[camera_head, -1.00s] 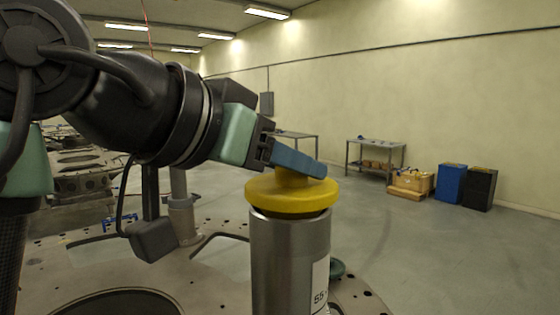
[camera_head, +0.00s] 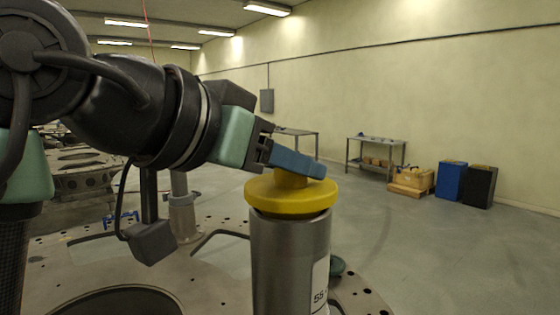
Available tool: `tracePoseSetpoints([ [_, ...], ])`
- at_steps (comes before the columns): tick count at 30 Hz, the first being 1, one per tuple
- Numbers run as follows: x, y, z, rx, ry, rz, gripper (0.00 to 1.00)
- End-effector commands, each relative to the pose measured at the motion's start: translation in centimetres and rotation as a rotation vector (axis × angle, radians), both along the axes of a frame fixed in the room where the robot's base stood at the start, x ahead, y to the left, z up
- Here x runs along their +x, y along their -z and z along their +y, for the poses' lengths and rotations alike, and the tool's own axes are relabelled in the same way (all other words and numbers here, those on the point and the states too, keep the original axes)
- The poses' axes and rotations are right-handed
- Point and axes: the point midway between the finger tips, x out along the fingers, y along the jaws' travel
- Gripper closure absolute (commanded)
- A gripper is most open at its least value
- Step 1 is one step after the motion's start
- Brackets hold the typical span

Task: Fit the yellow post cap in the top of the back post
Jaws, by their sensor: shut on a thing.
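The yellow post cap (camera_head: 291,196) is a wide round disc with a small knob on top. It sits over the top of the metal post (camera_head: 288,262), a shiny upright cylinder with a white label marked "SS". The cap's rim meets the post top with hardly any dark gap visible, and it looks close to level. My gripper (camera_head: 296,164) comes from the left, tilted slightly down, with blue fingers shut on the cap's knob. The knob is partly hidden by the near finger. The underside of the cap is hidden.
The post stands on a round grey plate (camera_head: 205,275) with holes and large openings. A shorter grey post (camera_head: 183,215) stands behind, left of this one. A dark green round thing (camera_head: 337,266) lies just right of the post. Tables and bins are far off.

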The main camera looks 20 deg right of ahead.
Motion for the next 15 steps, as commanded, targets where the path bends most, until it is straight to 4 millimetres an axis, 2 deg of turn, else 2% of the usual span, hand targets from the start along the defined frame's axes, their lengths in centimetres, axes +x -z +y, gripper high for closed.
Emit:
tracePoseSetpoints([
  [15,-0.01,0.78,-0.02,-0.001,0.0,-0.002,1.0],
])
